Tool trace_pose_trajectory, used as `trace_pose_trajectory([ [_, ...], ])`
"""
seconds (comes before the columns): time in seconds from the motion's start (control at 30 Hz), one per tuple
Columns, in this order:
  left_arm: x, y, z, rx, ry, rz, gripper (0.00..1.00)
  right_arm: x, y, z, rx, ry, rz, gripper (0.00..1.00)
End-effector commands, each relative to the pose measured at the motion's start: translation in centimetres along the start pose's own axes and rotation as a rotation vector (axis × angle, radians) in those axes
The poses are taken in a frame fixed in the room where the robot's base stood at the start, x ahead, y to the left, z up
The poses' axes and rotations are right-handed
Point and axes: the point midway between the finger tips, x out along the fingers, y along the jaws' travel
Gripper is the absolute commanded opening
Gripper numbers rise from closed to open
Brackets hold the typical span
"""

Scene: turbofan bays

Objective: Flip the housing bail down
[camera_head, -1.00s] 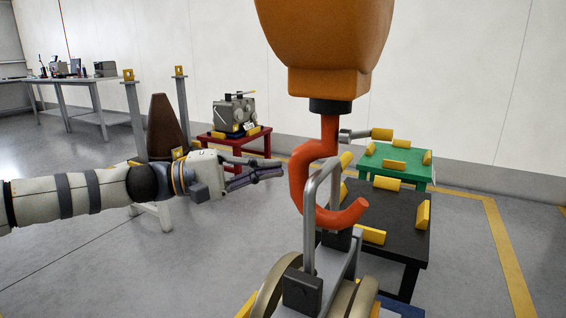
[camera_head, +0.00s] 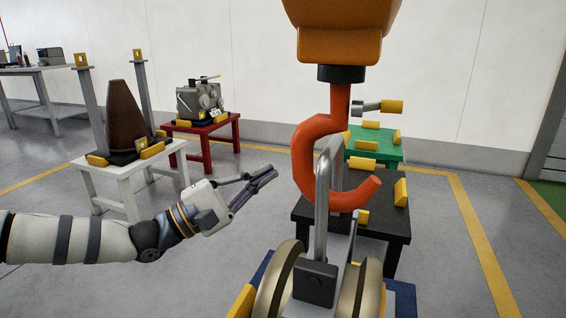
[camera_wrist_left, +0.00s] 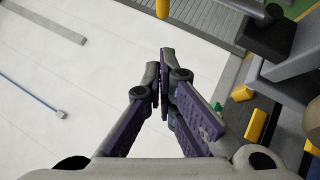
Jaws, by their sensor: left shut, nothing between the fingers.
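The housing bail (camera_head: 322,210) is a grey U-shaped handle. It stands upright on a dark pivot block (camera_head: 315,284) on top of the housing (camera_head: 273,285), low in the middle of the head view. The orange hook (camera_head: 305,165) hangs at the bail's top and overlaps it; I cannot tell whether the bail is threaded in it. My left gripper (camera_head: 272,172) is shut and empty, left of the bail and apart from it, pointing up and right. Its closed fingers also show in the left wrist view (camera_wrist_left: 164,70). My right gripper is not in view.
An orange hoist body (camera_head: 340,40) hangs above. A black table (camera_head: 375,225) and a green table (camera_head: 380,146) with yellow blocks stand behind. A white table (camera_head: 130,170) with a brown cone and a red table (camera_head: 207,143) with a grey machine stand left. Floor between is open.

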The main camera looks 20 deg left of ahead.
Motion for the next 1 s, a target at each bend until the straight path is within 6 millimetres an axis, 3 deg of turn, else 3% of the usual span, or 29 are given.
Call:
trace_pose_trajectory([
  [0.4, 8.9, 0.1, 0.7, -0.002, -0.004, 0.0, 0.0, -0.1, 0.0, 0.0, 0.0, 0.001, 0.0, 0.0],
  [0.6, 10.6, 0.1, 2.6, -0.001, -0.003, 0.0, 0.0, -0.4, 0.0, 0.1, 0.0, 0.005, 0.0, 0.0],
  [1.0, 10.9, 0.0, 2.9, 0.0, -0.001, -0.001, 0.0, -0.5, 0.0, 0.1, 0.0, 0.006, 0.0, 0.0],
])
